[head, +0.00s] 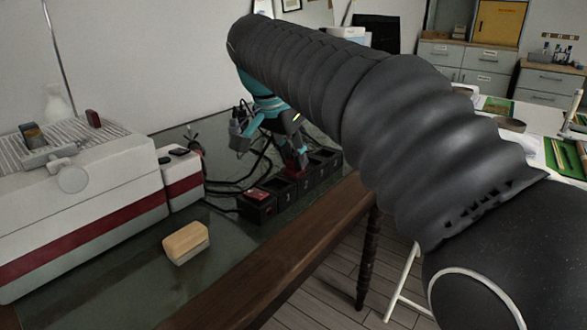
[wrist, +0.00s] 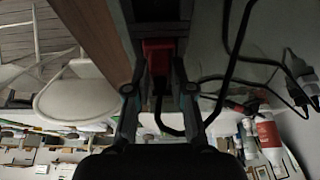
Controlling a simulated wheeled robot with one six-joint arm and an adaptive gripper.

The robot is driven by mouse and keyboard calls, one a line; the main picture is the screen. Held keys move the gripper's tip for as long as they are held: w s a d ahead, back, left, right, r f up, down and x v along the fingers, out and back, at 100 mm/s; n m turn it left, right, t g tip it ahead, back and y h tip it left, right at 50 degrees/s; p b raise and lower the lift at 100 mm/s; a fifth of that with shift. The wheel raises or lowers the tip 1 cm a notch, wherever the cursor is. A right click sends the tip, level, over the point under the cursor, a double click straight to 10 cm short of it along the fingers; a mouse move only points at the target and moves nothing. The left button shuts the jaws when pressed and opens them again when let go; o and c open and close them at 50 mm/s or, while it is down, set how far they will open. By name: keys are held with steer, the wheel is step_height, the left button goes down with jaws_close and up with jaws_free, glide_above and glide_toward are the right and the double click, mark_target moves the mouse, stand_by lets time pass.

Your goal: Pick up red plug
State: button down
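The red plug (wrist: 158,54) shows in the wrist view between the two fingers of my gripper (wrist: 160,72), its dark cord curving away below it. The fingers flank it closely, with little or no gap; whether they press on it is hard to see. In the head view the red plug (head: 296,171) is at the black power strip (head: 311,184), directly under my gripper (head: 292,158). The fingertips are small and partly hidden there. I cannot tell whether the plug is fully seated in its socket.
A red switch (head: 257,194) is at the strip's near end. Black cables lie behind the strip. A tan block (head: 186,242) rests on the dark green tabletop (head: 130,292). A white machine with a red stripe (head: 80,215) stands at the left. The table's wooden edge is close in front.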

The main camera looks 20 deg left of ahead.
stand_by(0.3)
steer(key=shift+r, duration=0.45)
steer(key=r, duration=0.1)
steer(key=r+p, duration=0.1)
steer(key=r, duration=0.2)
steer(key=shift+w+d, duration=0.1)
steer(key=shift+d, duration=0.25)
steer(key=w+d+r+p, duration=0.1)
steer(key=d+r+p, duration=0.4)
steer(key=d+r, duration=0.5)
steer(key=shift+w+d+r, duration=0.3)
steer(key=shift+d+r, duration=0.1)
steer(key=shift+r, duration=0.15)
steer(key=shift+f, duration=0.1)
